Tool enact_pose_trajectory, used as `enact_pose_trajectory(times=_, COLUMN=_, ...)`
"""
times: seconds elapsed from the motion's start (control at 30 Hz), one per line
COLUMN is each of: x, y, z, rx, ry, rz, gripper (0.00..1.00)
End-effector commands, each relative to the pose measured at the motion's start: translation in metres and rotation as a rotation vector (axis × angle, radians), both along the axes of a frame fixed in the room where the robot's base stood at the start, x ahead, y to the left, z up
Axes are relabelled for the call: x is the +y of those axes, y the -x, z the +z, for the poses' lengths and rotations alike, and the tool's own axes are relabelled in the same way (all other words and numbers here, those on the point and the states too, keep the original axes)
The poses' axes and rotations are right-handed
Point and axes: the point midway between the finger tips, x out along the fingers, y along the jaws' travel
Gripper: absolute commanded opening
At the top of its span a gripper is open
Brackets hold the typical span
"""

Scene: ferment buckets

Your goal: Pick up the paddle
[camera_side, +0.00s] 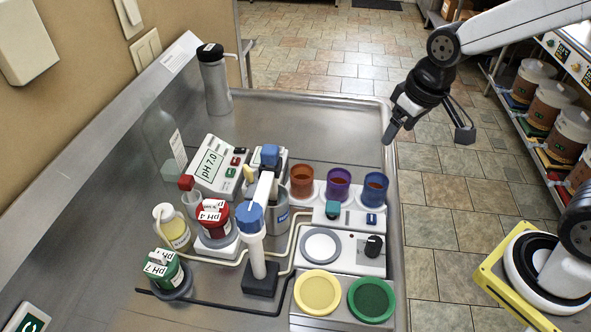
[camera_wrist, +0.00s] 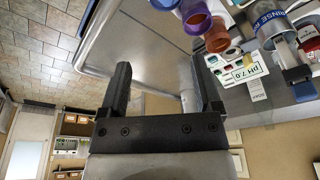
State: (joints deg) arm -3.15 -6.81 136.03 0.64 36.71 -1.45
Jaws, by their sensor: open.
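I cannot pick out a paddle for certain in either view. A small yellow upright piece (camera_side: 249,173) stands behind the metal rinse cup, partly hidden, and I cannot tell whether it is the paddle. My gripper (camera_side: 428,133) is open and empty, high over the right edge of the steel bench, well away from the cluster of equipment. In the wrist view my gripper (camera_wrist: 164,68) shows its two dark fingers spread apart with nothing between them.
A probe stand (camera_side: 261,280), red pH 4 jar (camera_side: 214,222), green pH 7 jar (camera_side: 163,271) and pH meter (camera_side: 212,165) crowd the bench. Orange (camera_side: 302,182), purple (camera_side: 338,184) and blue (camera_side: 375,188) cups stand right. A flask (camera_side: 215,85) stands back left.

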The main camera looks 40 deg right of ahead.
Motion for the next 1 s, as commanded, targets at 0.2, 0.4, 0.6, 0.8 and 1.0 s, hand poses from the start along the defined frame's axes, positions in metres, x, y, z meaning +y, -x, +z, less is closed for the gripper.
enact_pose_trajectory(times=0.2, x=0.022, y=-0.033, z=0.007, rx=-0.013, ry=-0.003, rz=0.072, gripper=0.82)
enact_pose_trajectory(times=0.4, x=0.061, y=-0.078, z=0.015, rx=-0.032, ry=-0.008, rz=0.178, gripper=0.82)
enact_pose_trajectory(times=0.6, x=0.116, y=-0.125, z=0.018, rx=-0.057, ry=-0.018, rz=0.303, gripper=0.82)
enact_pose_trajectory(times=0.8, x=0.178, y=-0.16, z=0.014, rx=-0.08, ry=-0.028, rz=0.43, gripper=0.82)
enact_pose_trajectory(times=1.0, x=0.246, y=-0.184, z=0.006, rx=-0.104, ry=-0.041, rz=0.554, gripper=0.82)
